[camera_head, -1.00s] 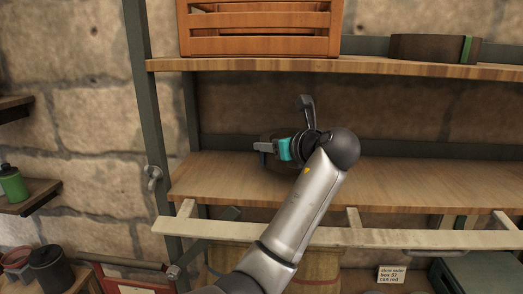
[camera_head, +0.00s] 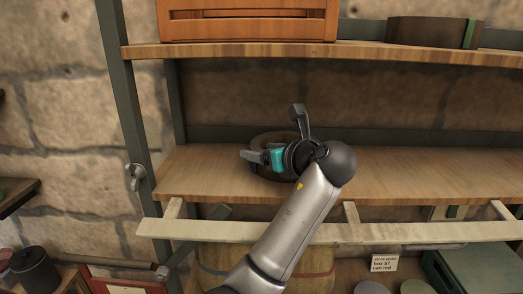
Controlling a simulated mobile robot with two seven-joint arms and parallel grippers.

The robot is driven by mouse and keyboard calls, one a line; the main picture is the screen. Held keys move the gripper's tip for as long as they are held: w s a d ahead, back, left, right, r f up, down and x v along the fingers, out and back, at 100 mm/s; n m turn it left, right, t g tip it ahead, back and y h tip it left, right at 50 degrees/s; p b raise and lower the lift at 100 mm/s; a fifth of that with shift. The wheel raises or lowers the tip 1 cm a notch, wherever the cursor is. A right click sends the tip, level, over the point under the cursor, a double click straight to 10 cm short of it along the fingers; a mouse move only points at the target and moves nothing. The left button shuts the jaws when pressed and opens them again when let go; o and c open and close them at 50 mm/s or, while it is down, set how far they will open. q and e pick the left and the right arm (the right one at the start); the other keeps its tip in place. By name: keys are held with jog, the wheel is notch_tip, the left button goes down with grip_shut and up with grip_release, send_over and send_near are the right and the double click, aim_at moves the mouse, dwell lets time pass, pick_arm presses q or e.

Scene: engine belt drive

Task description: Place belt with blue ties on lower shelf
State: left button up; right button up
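A dark ring-shaped belt (camera_head: 265,172) sits on the lower wooden shelf (camera_head: 390,181), partly hidden by my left gripper. My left gripper (camera_head: 274,138) is at the belt, with its fingers spread wide apart, one pointing up and one pointing left. A teal patch shows between the gripper's body and its left finger; I cannot tell whether it is a tie on the belt or part of the gripper. My silver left forearm rises from the bottom in front of the shelf. My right gripper is out of view.
Another dark belt with a green tie (camera_head: 432,33) lies on the upper shelf (camera_head: 400,54) beside an orange crate (camera_head: 248,26). A pale rail (camera_head: 400,233) runs along the front below the lower shelf. The lower shelf's right side is clear.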

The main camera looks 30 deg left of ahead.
pick_arm(q)
jog(key=shift+o, duration=0.3)
jog(key=shift+d+r, duration=0.1)
jog(key=shift+d, duration=0.05)
jog(key=b+v, duration=0.1)
jog(key=v, duration=1)
jog(key=shift+s+d+r, duration=0.2)
jog(key=shift+s+d, duration=0.05)
jog(key=shift+d, duration=0.05)
